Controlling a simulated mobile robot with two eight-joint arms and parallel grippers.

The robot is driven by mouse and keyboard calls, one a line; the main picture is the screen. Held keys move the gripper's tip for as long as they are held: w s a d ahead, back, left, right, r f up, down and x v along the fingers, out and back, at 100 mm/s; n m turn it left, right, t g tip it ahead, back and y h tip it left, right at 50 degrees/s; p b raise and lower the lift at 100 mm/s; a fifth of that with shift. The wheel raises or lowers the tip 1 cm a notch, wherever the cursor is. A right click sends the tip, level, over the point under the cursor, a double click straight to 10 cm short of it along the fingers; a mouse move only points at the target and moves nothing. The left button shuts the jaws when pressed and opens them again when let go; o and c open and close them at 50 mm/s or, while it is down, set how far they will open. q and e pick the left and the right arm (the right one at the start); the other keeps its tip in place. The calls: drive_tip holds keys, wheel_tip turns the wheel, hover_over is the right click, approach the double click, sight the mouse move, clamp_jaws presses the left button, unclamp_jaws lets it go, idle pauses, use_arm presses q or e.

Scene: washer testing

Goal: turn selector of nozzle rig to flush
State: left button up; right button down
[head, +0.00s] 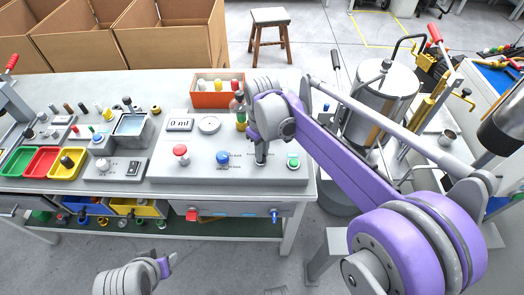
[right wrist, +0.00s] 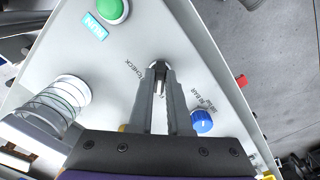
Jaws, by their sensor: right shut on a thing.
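The nozzle rig is a light grey panel (head: 205,174) on the bench in the head view. My right gripper (head: 261,160) points down at it, between a blue knob (head: 222,158) and a green button (head: 293,162). In the right wrist view my right gripper (right wrist: 160,82) is shut on the selector (right wrist: 156,67), a small dark knob mostly hidden between the fingertips. The word CHECK is printed beside it; the other selector labels and its exact pointing are hidden or unclear. My left gripper (head: 165,266) is low in the head view, away from the bench; its jaw opening is unclear.
The rig also carries a "0 ml" display (head: 179,125), a round gauge (head: 208,125) and a red button (head: 180,151). A clear cylinder with coils (right wrist: 66,96) stands close left of the gripper in the right wrist view. An orange bin (head: 217,98) is behind.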

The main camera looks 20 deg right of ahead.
idle(0.4)
drive_tip(key=c, duration=0.9)
unclamp_jaws()
drive_tip(key=shift+o, duration=0.2)
drive_tip(key=shift+r, duration=0.1)
wheel_tip(320, 180, up, 11)
drive_tip(key=p, duration=0.1)
drive_tip(key=shift+f, duration=0.2)
